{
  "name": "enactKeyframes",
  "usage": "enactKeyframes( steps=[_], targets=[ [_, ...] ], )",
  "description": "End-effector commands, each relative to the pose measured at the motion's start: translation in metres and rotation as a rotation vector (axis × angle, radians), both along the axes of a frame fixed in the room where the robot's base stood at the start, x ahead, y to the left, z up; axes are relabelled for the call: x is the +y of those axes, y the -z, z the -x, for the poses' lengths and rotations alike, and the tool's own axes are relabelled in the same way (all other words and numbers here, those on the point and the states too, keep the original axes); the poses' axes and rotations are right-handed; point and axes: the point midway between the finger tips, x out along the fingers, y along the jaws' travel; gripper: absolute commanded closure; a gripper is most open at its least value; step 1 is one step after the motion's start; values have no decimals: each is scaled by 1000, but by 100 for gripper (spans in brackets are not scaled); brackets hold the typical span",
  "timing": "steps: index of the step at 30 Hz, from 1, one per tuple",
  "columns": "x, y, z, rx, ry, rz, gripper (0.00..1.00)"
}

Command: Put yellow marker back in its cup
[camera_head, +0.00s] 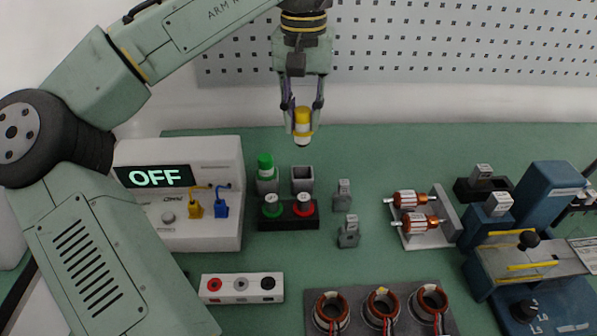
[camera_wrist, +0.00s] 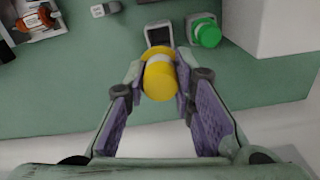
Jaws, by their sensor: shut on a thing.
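The yellow marker (camera_head: 302,122) has a yellow top and a white lower body. My gripper (camera_head: 302,108) is shut on it and holds it upright in the air. In the wrist view the marker (camera_wrist: 160,78) shows its yellow cap between the purple finger pads of my gripper (camera_wrist: 160,88). An empty grey square cup (camera_head: 303,180) stands on the bench below the marker. The cup also shows in the wrist view (camera_wrist: 157,33), just beyond the marker and partly hidden by it. The marker is above the cup and apart from it.
A green marker (camera_head: 265,163) stands in another grey cup (camera_head: 267,185) to the left. A black button box (camera_head: 288,222) with green and red buttons sits in front. A white test unit reading OFF (camera_head: 190,215) stands left. Small grey clips (camera_head: 343,195) stand right.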

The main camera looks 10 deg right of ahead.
Motion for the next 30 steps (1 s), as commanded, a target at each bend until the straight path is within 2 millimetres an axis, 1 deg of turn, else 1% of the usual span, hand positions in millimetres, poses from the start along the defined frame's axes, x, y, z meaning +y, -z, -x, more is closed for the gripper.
enactKeyframes(
  steps=[3, 6, 11, 18, 21, 30],
  targets=[
    [1, 23, 0, 2, 3, -3, 100],
    [1, 40, 0, 1, 2, -3, 100],
    [0, 56, 0, 0, 1, 0, 100],
    [0, 87, 0, 0, 0, -1, 100],
    [0, 92, 0, -1, 0, 0, 100],
    [0, 94, 0, 1, 0, 2, 100]
  ],
)
